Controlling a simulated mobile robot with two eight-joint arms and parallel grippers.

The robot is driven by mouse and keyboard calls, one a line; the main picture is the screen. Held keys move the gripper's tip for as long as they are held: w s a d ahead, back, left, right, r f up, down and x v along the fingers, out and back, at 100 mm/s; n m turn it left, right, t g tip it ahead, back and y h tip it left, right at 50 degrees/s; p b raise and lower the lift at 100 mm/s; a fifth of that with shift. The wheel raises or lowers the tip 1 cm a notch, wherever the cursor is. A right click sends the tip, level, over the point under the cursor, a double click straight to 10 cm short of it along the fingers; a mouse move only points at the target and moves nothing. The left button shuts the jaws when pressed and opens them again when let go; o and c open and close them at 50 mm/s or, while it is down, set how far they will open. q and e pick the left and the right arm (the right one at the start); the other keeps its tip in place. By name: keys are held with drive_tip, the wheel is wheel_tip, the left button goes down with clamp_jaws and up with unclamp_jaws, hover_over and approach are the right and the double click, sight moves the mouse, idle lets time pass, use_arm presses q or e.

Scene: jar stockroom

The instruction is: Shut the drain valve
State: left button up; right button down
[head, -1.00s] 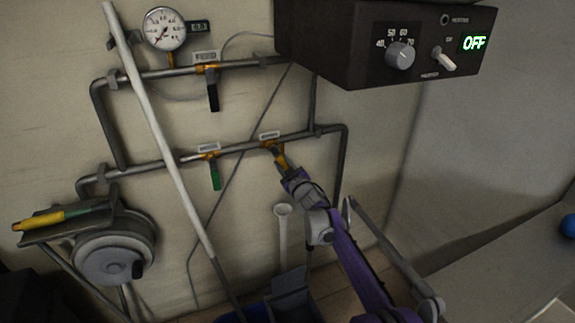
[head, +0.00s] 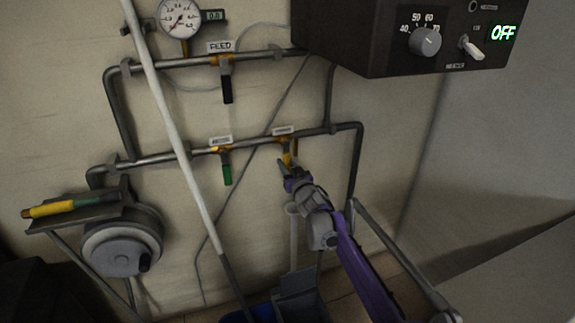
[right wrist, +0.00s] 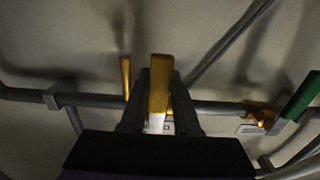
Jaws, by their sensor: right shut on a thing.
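A valve with a yellow lever (head: 287,149) sits on the lower wall pipe, under a small label too blurred to read. My right gripper (head: 289,172) is at the lower end of this lever and shut on it. In the right wrist view, the yellow lever (right wrist: 159,85) stands between the two dark fingers (right wrist: 160,108). In the head view the lever points nearly straight down, across the pipe. To its left on the same pipe is a green-handled valve (head: 227,174), also in the right wrist view (right wrist: 300,96). My left gripper is out of view.
A black-handled valve (head: 227,90) labelled FEED and a pressure gauge (head: 180,17) are above. A heater box reading OFF (head: 370,40) overhangs at upper right. A pale pole (head: 175,130) crosses the pipes at left. A white funnel-topped tube (head: 293,225) stands below the lever.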

drive_tip(key=c, duration=0.6)
unclamp_jaws()
drive_tip(key=shift+c, duration=0.2)
drive_tip(key=shift+s, duration=0.1)
drive_tip(key=p+v, duration=0.1)
drive_tip(key=v, duration=0.9)
drive_tip(key=shift+s, duration=0.3)
drive_tip(key=shift+d, duration=0.15)
